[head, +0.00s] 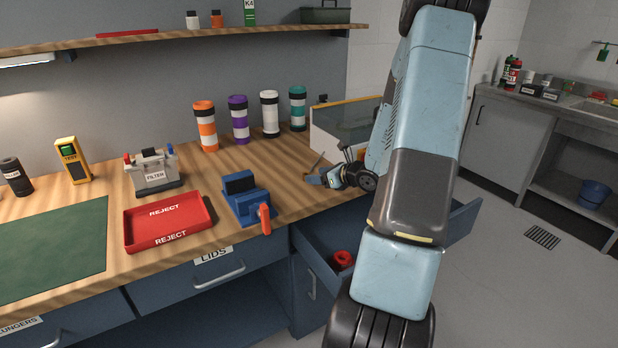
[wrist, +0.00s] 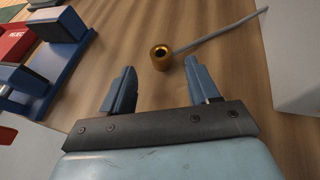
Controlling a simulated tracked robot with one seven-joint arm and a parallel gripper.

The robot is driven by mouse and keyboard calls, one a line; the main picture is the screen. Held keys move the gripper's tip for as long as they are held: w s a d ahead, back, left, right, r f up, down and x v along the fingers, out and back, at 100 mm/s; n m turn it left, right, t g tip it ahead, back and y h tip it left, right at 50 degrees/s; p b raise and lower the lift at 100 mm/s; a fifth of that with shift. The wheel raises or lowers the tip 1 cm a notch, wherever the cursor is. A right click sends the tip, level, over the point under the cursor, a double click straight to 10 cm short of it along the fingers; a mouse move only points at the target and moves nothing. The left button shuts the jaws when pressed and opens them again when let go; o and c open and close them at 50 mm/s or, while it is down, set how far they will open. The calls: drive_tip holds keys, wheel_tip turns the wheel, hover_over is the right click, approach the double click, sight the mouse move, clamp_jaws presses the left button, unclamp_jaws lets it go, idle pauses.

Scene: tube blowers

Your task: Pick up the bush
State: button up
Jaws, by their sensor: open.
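The bush, a small brass-coloured ring with a dark hole (wrist: 161,57), lies on the wooden bench in the wrist view. It sits just beyond my fingertips, roughly centred between them. A thin grey rod (wrist: 225,28) runs from beside it to the upper right; I cannot tell whether they touch. My gripper (wrist: 158,77) is open and empty, its two blue fingers apart. In the head view my gripper (head: 328,174) is low over the bench near its front edge, and I cannot make out the bush there.
A blue vise (head: 246,198) with a red handle and a red reject tray (head: 168,222) stand left of my gripper. An open drawer (head: 315,262) holding a red ring (head: 343,259) lies below. Several banded tubes stand at the back.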

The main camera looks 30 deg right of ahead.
drive_tip(key=x, duration=0.5)
drive_tip(key=shift+d, duration=0.1)
drive_tip(key=shift+c, duration=0.3)
clamp_jaws()
